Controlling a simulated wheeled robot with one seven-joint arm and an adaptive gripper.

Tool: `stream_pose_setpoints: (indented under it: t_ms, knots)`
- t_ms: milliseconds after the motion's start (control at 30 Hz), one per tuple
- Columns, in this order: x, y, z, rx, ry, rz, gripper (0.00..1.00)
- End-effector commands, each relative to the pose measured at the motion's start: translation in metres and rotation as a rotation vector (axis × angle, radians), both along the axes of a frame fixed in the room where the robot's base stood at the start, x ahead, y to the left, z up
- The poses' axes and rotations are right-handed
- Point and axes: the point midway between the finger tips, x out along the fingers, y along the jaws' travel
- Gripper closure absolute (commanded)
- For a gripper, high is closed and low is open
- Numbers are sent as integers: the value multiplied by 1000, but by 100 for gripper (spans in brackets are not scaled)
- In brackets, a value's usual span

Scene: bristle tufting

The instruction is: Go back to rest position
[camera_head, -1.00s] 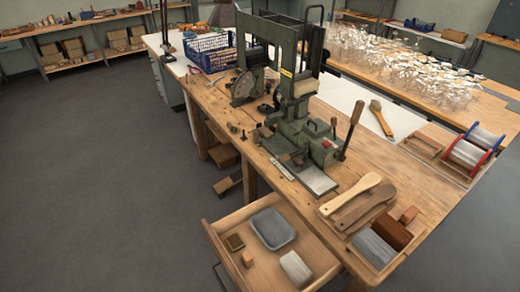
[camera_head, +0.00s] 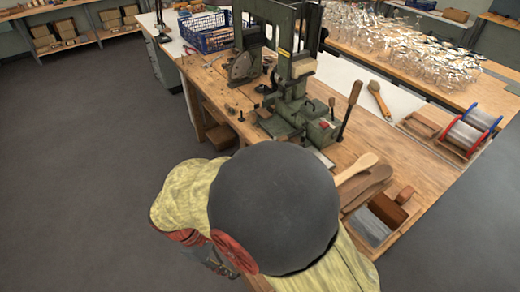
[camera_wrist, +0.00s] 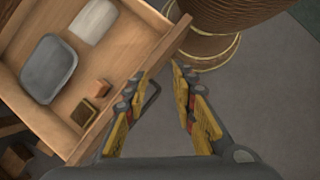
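My gripper (camera_wrist: 160,92) shows in the wrist view with its two yellow-padded fingers apart and nothing held between them. It hangs above the grey floor beside the front edge of the open wooden drawer (camera_wrist: 155,62). A dark loop, which looks like the drawer's handle, shows near the left finger; I cannot tell if they touch. The drawer holds a grey tray (camera_wrist: 48,68), a whitish block (camera_wrist: 93,20), a small wooden block (camera_wrist: 103,88) and a small olive-topped block (camera_wrist: 86,112).
The wooden workbench (camera_head: 345,150) carries a green machine (camera_head: 290,100) with a lever, wooden brush handles (camera_head: 355,168), a grey block (camera_head: 370,226) and spools (camera_head: 470,130). A blue crate (camera_head: 206,32) stands behind. The floor (camera_head: 90,150) at left is clear.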

Motion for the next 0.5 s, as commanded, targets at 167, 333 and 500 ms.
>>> stream_pose_setpoints:
  t_ms: [167, 333, 500]
  knots:
    - [11, -39, 52, 136, -101, -271, 74]
    - [15, -78, 94, 256, -191, -503, 74]
    - [14, -119, 132, 368, -282, -699, 74]
